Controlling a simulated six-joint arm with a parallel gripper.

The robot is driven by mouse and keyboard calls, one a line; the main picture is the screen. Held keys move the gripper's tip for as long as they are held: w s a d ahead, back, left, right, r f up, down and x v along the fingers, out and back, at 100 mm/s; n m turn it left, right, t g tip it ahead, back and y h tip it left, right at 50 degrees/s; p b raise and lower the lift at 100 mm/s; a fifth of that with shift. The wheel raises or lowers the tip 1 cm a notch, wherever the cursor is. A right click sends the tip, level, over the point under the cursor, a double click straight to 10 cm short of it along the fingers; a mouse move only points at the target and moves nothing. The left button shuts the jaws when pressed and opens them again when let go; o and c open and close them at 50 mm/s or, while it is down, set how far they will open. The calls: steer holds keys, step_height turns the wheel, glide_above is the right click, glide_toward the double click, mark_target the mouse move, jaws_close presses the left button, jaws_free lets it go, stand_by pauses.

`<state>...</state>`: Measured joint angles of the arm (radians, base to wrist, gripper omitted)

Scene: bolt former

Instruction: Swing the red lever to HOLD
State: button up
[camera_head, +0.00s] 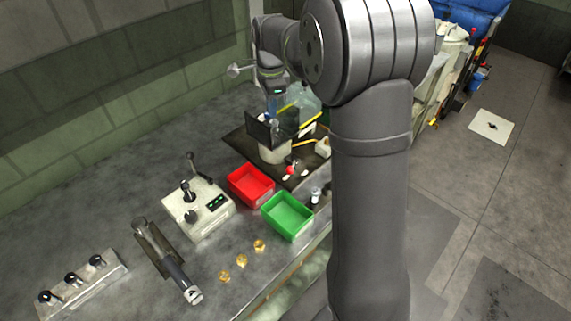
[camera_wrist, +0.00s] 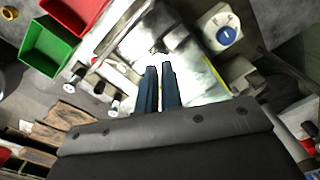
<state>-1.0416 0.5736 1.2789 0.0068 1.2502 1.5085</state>
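A small red part with white beside it, which looks like the red lever (camera_head: 291,170), shows in the head view on the dark plate behind the red and green bins. In the wrist view a red and white knob (camera_wrist: 95,62) lies left of my fingers, near the green bin; I cannot read any HOLD mark. My gripper (camera_wrist: 159,66) points at the pale machine top, its two dark blue fingers nearly together with a thin empty gap. It is apart from the red knob in the picture. In the head view my fingers are hard to make out.
A red bin (camera_head: 250,185) and a green bin (camera_head: 287,217) stand near the machine. A joystick box (camera_head: 197,211), a black-handled tool (camera_head: 166,262), a three-knob panel (camera_head: 82,281) and brass nuts (camera_head: 242,261) sit on the bench. A white unit with a blue dial (camera_wrist: 226,35) is right of my fingers.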

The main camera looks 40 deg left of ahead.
steer(key=s+r+n, duration=0.1)
steer(key=s+a+r+n+y, duration=0.1)
steer(key=s+r, duration=0.1)
jaws_close()
steer(key=s+d+f+n+t+h, duration=0.2)
steer(key=s+d+n+t, duration=0.4)
steer(key=s+n, duration=0.4)
steer(key=shift+s+d+f+h, duration=0.3)
steer(key=shift+s+d+f, duration=0.15)
steer(key=shift+s, duration=0.75)
steer(key=shift+w+f, duration=0.1)
steer(key=shift+f, duration=0.05)
glide_toward(293, 164)
step_height(293, 164, down, 3)
steer(key=s+a, duration=0.2)
steer(key=s, duration=0.1)
steer(key=w+d, duration=0.1)
steer(key=d, duration=0.1)
steer(key=shift+w+d+f, duration=0.35)
steer(key=shift+f, duration=0.05)
steer(key=shift+w+d, duration=0.15)
steer(key=shift+d, duration=0.1)
